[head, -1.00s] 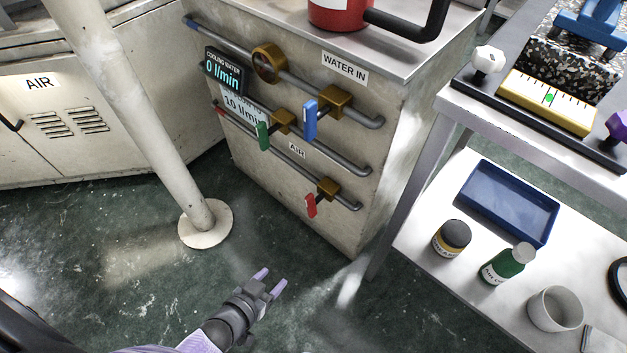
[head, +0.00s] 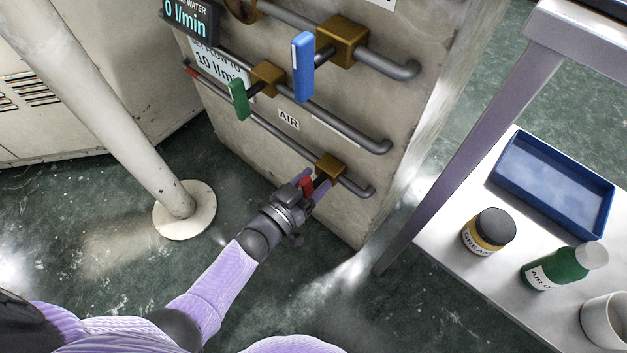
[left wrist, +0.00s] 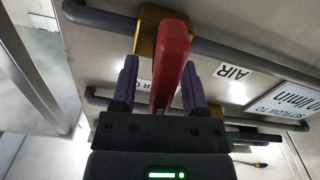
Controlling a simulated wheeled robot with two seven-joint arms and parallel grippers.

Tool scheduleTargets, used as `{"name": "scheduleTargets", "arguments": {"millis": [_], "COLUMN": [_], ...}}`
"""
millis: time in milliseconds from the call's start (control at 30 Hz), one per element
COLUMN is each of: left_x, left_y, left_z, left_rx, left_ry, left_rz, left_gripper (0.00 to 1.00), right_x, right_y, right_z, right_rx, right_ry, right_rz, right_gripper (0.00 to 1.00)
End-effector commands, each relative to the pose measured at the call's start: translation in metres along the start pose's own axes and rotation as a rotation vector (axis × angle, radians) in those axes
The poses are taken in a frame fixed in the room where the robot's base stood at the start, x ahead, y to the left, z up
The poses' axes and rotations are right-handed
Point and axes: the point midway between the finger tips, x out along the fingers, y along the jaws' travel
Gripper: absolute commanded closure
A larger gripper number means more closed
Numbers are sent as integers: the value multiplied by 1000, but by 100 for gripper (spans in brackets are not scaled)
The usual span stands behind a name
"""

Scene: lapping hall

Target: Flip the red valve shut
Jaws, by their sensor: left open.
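The red valve handle (head: 307,187) sits on a brass valve body (head: 330,166) on the lowest pipe, marked AIR, on the cabinet's side. In the left wrist view the red handle (left wrist: 172,65) points from the brass body (left wrist: 148,32) toward my palm. My left gripper (head: 310,184) is open, with one purple finger on each side of the handle. In the left wrist view the handle stands between the fingers of the left gripper (left wrist: 160,88), with a gap visible on either side. My right gripper is not in view.
A green handle (head: 238,99) and a blue handle (head: 302,66) sit on the pipes above. A round post (head: 110,110) stands at left. A bench (head: 440,240) with a blue tray (head: 500,180), jar and bottle is at right.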

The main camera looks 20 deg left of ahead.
Motion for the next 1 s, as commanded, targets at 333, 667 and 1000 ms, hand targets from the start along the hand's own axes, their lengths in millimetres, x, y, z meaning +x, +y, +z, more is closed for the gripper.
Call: {"name": "scheduleTargets", "arguments": {"millis": [333, 667, 1000], "left_x": [2, 1, 1], "left_y": [0, 0, 2], "left_z": [0, 0, 1], "left_rx": [0, 0, 173], "left_ry": [0, -1, -2], "left_rz": [0, 0, 0], "left_gripper": [57, 100, 100], "right_x": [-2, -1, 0], "right_y": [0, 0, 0], "right_z": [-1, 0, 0], "right_rx": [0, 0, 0], "right_ry": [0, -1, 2], "right_rz": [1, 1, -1], "right_gripper": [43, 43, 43]}}
